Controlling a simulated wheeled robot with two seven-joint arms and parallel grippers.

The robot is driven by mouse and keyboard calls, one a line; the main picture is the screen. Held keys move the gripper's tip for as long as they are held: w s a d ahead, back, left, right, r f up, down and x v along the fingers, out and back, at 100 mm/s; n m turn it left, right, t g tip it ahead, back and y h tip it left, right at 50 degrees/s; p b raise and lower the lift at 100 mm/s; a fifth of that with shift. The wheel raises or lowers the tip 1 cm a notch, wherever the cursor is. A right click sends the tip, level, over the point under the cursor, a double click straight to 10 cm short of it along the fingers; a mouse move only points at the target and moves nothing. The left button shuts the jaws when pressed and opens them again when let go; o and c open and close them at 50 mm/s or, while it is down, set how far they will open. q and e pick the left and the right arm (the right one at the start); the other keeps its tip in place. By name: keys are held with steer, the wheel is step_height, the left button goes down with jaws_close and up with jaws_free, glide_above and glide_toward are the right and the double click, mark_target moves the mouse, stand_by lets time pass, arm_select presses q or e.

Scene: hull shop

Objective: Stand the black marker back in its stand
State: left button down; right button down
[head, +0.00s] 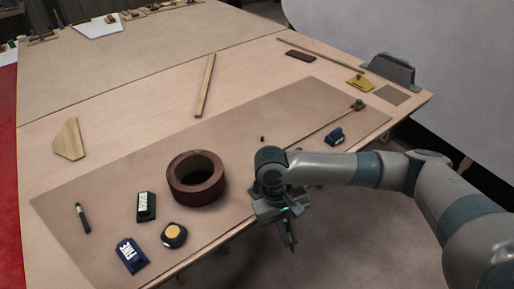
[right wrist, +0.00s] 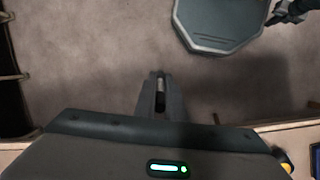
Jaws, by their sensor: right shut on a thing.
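A slim black marker (head: 82,218) with a pale band lies on the brown mat (head: 105,190), near its left end. I cannot make out its stand for certain. My right gripper (head: 291,240) hangs just off the table's front edge, far to the right of that marker. In the right wrist view its fingers (right wrist: 160,98) are close together over the floor, shut on a small, light-tipped thing (right wrist: 161,86). The fingers hide most of this thing, and I cannot tell what it is. My left gripper does not show.
A dark red tape roll (head: 196,178), a green labelled block (head: 146,207), a blue labelled block (head: 131,255) and a tape measure (head: 173,235) stand on the mat. A small blue item (head: 335,136) is at right. A wooden strip (head: 205,85) lies behind. The mat's middle is mostly clear.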

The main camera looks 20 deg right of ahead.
steer(key=shift+w, duration=0.1)
steer(key=shift+w+a+r+n+p, duration=0.15)
steer(key=shift+w+r+n+p, duration=0.1)
steer(key=shift+w+n+p, duration=0.25)
steer(key=w+r+n+t+p, duration=0.1)
steer(key=w+r+n+p, duration=0.2)
steer(key=w+n, duration=0.4)
steer(key=w+r+n+t+y+p, duration=0.1)
steer(key=w+n+p, duration=0.4)
steer(key=n, duration=0.8)
steer(key=w+r+n+y+p, duration=0.1)
steer(key=w+r+n+p, duration=0.3)
steer(key=w+n, duration=0.5)
steer(key=shift+w+a+r+n+t, duration=0.35)
steer(key=shift+w+a+n+t, duration=0.05)
steer(key=shift+w, duration=0.8)
steer(key=shift+f, duration=0.2)
steer(key=shift+f+b, duration=2.5)
steer(key=shift+f, duration=0.2)
